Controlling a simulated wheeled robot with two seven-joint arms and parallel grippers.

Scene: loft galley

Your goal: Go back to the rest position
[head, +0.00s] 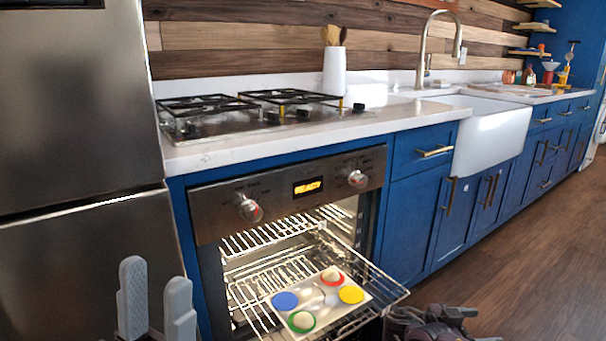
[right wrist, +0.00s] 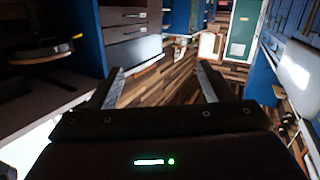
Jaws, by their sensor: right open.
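My left gripper (head: 156,285) shows at the bottom left of the head view, in front of the fridge. Its two pale fingers point up and stand apart with nothing between them. My right gripper (right wrist: 160,75) shows in the right wrist view with its fingers spread and nothing between them. Only dark parts of my right arm show at the bottom of the head view. The task names no object.
The oven (head: 290,190) is open, with its rack (head: 385,290) pulled out. A white tray (head: 318,296) on it carries blue, red, yellow and green discs, with pale lumps on red and green. A fridge (head: 80,100) stands left. Wooden floor (head: 540,260) is clear at right.

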